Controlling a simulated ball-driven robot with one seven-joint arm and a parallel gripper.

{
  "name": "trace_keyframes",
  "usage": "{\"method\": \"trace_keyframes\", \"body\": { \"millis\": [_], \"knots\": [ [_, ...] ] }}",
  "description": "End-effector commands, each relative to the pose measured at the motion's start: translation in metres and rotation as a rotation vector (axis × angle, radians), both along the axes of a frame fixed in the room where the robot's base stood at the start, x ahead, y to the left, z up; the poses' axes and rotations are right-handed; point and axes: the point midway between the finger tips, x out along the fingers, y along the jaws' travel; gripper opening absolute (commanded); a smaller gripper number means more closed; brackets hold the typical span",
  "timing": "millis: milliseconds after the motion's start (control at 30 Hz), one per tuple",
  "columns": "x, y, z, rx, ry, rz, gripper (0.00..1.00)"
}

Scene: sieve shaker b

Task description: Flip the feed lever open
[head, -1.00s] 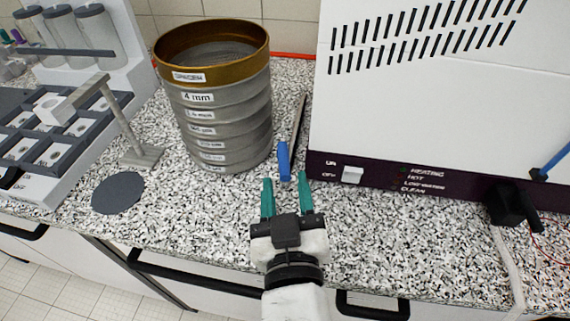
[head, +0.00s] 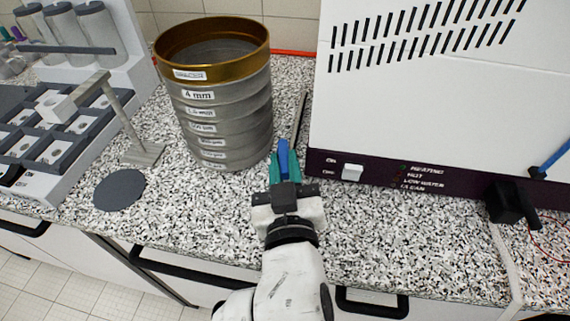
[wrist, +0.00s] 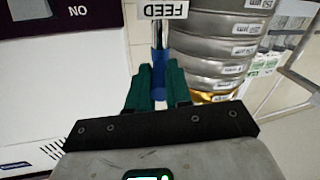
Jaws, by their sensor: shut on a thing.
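The feed lever is a metal rod with a blue handle (head: 283,157), between the sieve stack and the white machine. My gripper (head: 284,165) has its green fingers on both sides of the blue handle and is shut on it. In the wrist view the blue handle (wrist: 158,75) sits between the green fingers (wrist: 156,88). The rod runs on past the handle to a white label reading FEED (wrist: 163,10), upside down in that view. The lower end of the handle is partly hidden by the fingers.
The sieve stack (head: 228,110) with a brass top ring stands close to the left of the lever. The white machine (head: 440,110) with a dark switch panel is close to the right. A grey disc (head: 119,190) and a metal stand (head: 143,155) are further left.

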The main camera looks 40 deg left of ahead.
Motion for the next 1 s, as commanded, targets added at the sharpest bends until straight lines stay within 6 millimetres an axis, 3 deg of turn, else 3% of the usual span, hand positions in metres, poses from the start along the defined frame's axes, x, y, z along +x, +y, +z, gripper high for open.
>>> {"method": "trace_keyframes", "body": {
  "millis": [133, 467, 1000],
  "knots": [
    [0.0, 0.0, 0.0, 0.0, 0.0, 0.0, 0.0],
    [-0.001, 0.003, -0.004, -0.003, -0.001, -0.021, 0.0],
    [-0.008, 0.01, -0.003, -0.001, 0.001, -0.257, 0.0]
  ]
}}
